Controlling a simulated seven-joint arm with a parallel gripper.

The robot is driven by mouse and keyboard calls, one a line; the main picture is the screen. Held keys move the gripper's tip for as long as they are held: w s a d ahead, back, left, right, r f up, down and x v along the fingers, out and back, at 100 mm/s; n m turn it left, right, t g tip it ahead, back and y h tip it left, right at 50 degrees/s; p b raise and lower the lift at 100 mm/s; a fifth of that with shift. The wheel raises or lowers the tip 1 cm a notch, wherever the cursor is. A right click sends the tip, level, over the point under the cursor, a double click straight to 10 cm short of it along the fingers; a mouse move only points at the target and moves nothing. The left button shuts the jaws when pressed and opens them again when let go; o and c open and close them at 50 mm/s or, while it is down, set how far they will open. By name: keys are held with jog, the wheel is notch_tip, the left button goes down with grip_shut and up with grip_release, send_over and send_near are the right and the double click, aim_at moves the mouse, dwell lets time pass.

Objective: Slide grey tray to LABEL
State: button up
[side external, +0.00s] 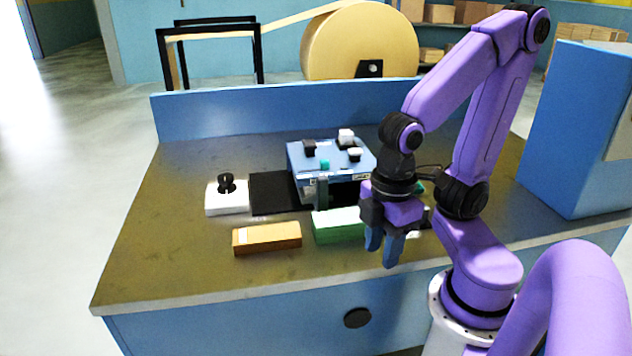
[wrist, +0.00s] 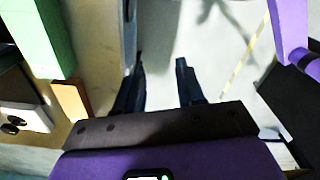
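A pale, white-to-light-grey tray (side external: 228,203) with a black knob (side external: 227,183) stands on the left of the bench, at the left end of a black strip (side external: 274,193). I take it as the grey tray. It also shows at the left edge of the wrist view (wrist: 28,117). The strip runs right towards a blue box (side external: 312,157) with knobs on top. Small markings on the box are too small to read as LABEL. My gripper (side external: 380,256) is open and empty, pointing down near the bench's front edge, well right of the tray. Floor shows between its fingers (wrist: 160,66).
An orange block (side external: 266,239) and a green block (side external: 337,225) lie in front of the strip and box, between my gripper and the tray. A blue back panel (side external: 270,112) borders the bench. The left front of the bench is clear. A blue cabinet (side external: 575,130) stands right.

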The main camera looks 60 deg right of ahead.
jog(key=w+r+m, duration=0.1)
jog(key=w+r, duration=0.3)
jog(key=w, duration=0.4)
notch_tip(320, 180, up, 8)
jog(key=m, duration=0.3)
send_over(322, 188)
jog(key=d, duration=0.1)
jog(key=f, duration=1.6)
jog(key=shift+w+d+f, duration=0.1)
jog(key=shift+w+f, duration=0.2)
jog(key=shift+c, duration=0.3)
